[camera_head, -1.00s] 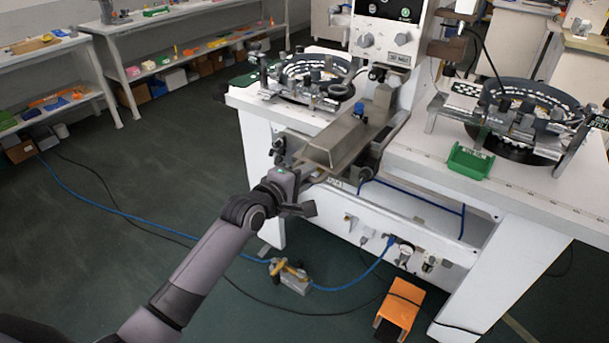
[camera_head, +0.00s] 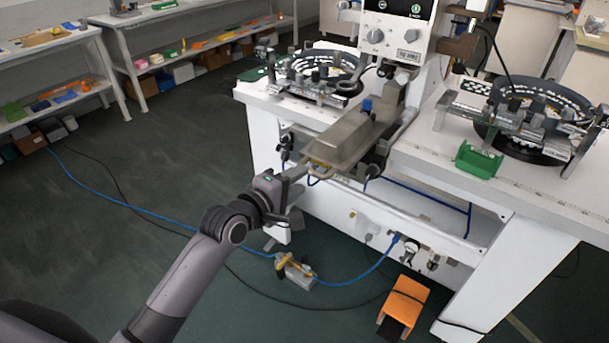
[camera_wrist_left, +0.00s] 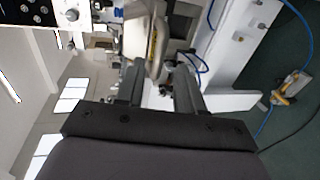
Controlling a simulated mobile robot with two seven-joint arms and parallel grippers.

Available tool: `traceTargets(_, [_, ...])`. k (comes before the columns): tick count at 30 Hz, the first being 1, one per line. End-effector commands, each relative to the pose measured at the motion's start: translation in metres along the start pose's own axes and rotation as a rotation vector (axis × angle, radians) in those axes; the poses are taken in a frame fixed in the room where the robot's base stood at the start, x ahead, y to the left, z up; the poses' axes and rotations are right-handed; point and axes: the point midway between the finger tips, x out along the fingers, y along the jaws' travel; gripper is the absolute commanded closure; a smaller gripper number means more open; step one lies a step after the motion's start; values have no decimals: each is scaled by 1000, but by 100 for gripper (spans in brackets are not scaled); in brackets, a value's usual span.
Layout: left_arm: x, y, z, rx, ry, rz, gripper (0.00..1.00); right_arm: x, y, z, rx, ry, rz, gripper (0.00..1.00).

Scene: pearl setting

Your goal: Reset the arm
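My left arm reaches in from the lower left in the head view. Its gripper (camera_head: 297,192) is beside the front end of the metal chute (camera_head: 347,138) on the white machine table. There, the rounded light-coloured end of the chute (camera_wrist_left: 143,38) is just beyond the fingers. I cannot tell whether a finger touches it. My right gripper is out of view.
The white machine table (camera_head: 425,165) carries a left bowl feeder (camera_head: 322,68), a right bowl feeder (camera_head: 540,110) and a green bin (camera_head: 478,160). An orange foot pedal (camera_head: 404,300), a floor fitting (camera_head: 295,272) and a blue hose lie below. Open floor (camera_head: 150,165) stretches left towards the shelves.

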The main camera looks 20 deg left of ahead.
Motion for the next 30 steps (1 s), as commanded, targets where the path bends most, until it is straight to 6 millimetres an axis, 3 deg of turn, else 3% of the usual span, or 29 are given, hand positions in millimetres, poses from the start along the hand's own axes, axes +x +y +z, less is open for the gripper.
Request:
traceTargets(6, [-12,0,0,-1,0,-1,63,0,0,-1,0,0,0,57])
traceTargets(22, [-14,-5,1,16,2,-7,63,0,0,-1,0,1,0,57])
traceTargets(26, [-27,-35,4,136,13,-49,63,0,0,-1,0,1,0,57])
traceTargets(30, [-59,-94,14,411,17,-140,63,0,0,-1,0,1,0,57])
